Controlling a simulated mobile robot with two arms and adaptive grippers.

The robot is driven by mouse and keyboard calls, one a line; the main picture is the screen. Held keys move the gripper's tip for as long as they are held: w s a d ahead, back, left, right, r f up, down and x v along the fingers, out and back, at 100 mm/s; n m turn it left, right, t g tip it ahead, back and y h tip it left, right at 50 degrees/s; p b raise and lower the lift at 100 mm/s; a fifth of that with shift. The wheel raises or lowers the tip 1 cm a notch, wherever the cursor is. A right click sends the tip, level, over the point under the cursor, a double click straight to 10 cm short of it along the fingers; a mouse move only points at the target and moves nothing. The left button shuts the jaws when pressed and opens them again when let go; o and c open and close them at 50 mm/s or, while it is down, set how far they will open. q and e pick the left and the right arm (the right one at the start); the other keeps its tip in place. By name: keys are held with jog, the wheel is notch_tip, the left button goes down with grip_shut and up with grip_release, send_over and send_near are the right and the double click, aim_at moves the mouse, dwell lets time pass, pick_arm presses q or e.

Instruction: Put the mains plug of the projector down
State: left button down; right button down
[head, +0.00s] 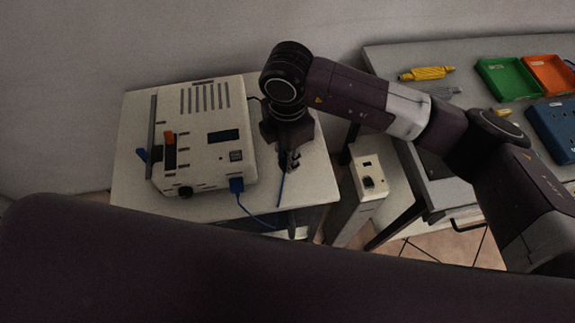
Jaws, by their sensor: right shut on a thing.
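The projector (208,127) is a white box with vents, a dark display and an orange part, on a small pale table. A blue connector (237,186) sits at its front edge, with a blue cable (258,218) running down from it toward the table's front. My right gripper (287,168) is just right of the projector, pointing down over the table's right part. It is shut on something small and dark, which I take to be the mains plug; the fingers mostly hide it. A blue cable piece shows just below the fingers. My left gripper is not in view.
The small table (130,165) has a little bare surface around the projector. A white post with a socket (369,178) stands to its right. A grey workbench (400,60) at the right holds a yellow cable bundle (427,73) and green (506,79), orange (550,73) and blue trays (553,128).

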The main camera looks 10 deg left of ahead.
notch_tip(320, 180, down, 6)
jog(key=shift+r+p, duration=0.15)
jog(key=shift+p, duration=0.3)
jog(key=shift+f, duration=0.25)
jog(key=shift+f, duration=0.1)
jog(key=shift+f+b, duration=0.15)
jog(key=shift+b, duration=0.15)
jog(key=c, duration=1.8)
grip_release()
jog(key=shift+o, duration=0.2)
